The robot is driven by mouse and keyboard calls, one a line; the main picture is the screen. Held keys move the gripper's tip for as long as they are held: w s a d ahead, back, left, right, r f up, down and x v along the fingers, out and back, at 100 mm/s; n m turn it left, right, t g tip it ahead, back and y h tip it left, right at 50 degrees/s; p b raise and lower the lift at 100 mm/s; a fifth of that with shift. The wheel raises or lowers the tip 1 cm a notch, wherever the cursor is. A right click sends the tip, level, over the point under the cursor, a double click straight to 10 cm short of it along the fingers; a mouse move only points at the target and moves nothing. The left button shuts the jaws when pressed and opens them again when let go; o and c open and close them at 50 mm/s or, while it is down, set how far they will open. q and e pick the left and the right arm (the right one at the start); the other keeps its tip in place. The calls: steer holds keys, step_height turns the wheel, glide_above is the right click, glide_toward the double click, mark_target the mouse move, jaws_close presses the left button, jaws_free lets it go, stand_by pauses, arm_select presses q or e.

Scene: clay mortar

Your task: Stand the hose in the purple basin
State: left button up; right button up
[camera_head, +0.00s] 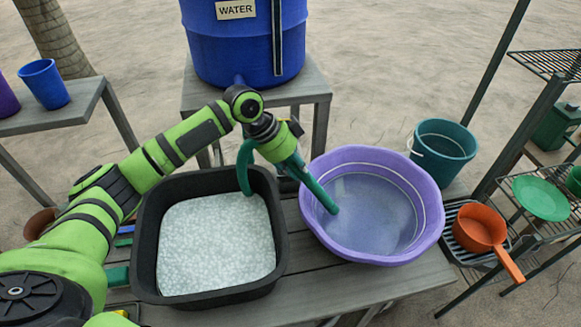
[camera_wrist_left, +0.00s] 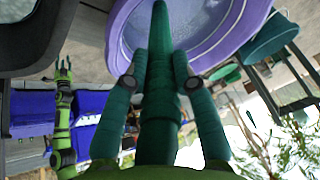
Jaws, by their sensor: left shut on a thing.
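The purple basin (camera_head: 435,200) stands on the table with water in it. My left gripper (camera_head: 296,166) is shut on the green hose (camera_head: 322,194), at the basin's left rim. The hose's free end slants down over the inside of the basin; I cannot tell whether it touches the water or wall. Another stretch of hose (camera_head: 244,170) curves down by the black tub. In the left wrist view the hose (camera_wrist_left: 158,75) lies between the two fingers and points at the basin (camera_wrist_left: 125,45).
A black tub (camera_head: 145,240) with clear, bubbly-looking contents stands left of the basin. A blue water barrel (camera_head: 215,50) is behind, on its own stand. A teal bucket (camera_head: 440,150) stands behind the basin at right. An orange dipper (camera_head: 480,228) and green plate (camera_head: 541,197) are on racks at right.

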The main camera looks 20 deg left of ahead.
mark_target(314, 187)
arm_select(q)
steer(key=shift+x, duration=0.75)
steer(key=b+x, duration=0.2)
steer(key=x, duration=0.3)
steer(key=shift+w+d+f+b, duration=0.1)
steer(key=shift+d+f+b, duration=0.05)
steer(key=shift+f+b, duration=0.2)
steer(key=shift+w+d+f+b, duration=0.2)
steer(key=shift+d+f+b, duration=0.15)
steer(key=shift+f, duration=0.2)
arm_select(e)
steer(key=shift+w+d+f, duration=0.1)
steer(key=shift+w+f, duration=0.1)
steer(key=shift+f, duration=0.85)
steer(key=shift+w+f, duration=0.2)
steer(key=shift+f, duration=0.8)
steer(key=shift+s, duration=0.1)
arm_select(q)
steer(key=o, duration=1.9)
